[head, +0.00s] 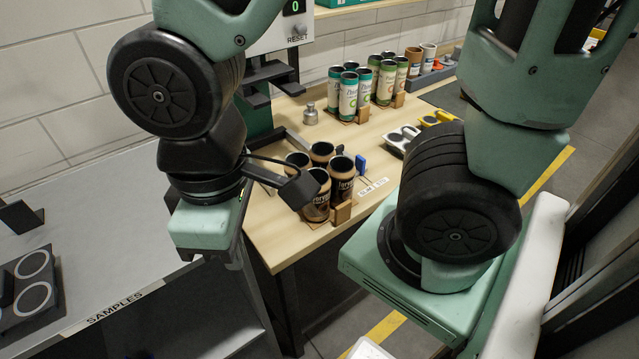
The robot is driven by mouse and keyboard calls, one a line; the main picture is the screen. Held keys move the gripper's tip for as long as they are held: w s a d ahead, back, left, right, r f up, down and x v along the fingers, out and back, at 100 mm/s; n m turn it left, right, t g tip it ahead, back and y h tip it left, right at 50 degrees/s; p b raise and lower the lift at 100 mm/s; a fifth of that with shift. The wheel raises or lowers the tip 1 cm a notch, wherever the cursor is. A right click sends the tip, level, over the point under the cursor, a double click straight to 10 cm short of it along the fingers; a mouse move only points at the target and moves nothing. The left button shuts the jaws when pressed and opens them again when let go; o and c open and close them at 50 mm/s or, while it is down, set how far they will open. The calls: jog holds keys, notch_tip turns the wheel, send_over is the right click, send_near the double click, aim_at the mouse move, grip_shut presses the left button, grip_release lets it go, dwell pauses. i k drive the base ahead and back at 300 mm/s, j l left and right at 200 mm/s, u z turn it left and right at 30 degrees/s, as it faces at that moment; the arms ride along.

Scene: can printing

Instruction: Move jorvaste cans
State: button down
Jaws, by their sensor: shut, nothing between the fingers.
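Several dark brown cans with black tops stand upright in a close group near the front left of the wooden table. The right one (342,181) and the front one (316,205) show pale lettering, partly readable and seemingly the jorvaste label. Two more stand behind, one at the back (322,155) and one at the left (298,160). A small wooden block (341,213) sits against the front of the group. My gripper (232,254) hangs to the left of these cans, past the table's left edge. It is shut and empty; its fingertips are hard to make out.
White-and-green cans (348,98) and brown cups (413,60) stand farther back on the table (385,133). A metal weight (311,114) and a grey tray (402,139) stand nearby. A grey SAMPLES shelf (110,255) at left has bare room and a circle-marked plate (34,298).

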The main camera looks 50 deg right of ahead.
aim_at(334, 202)
jog(key=l+u, duration=0.15)
jog(key=l, duration=0.3)
jog(key=l+u, duration=0.1)
jog(key=l, duration=0.35)
jog(key=k+l+u, duration=0.15)
jog(key=l, duration=0.3)
jog(key=l+u, duration=0.15)
jog(key=l, duration=0.35)
jog(key=k+l+u, duration=0.15)
jog(key=l, duration=0.25)
jog(key=k+l+u, duration=0.1)
jog(key=l, duration=0.35)
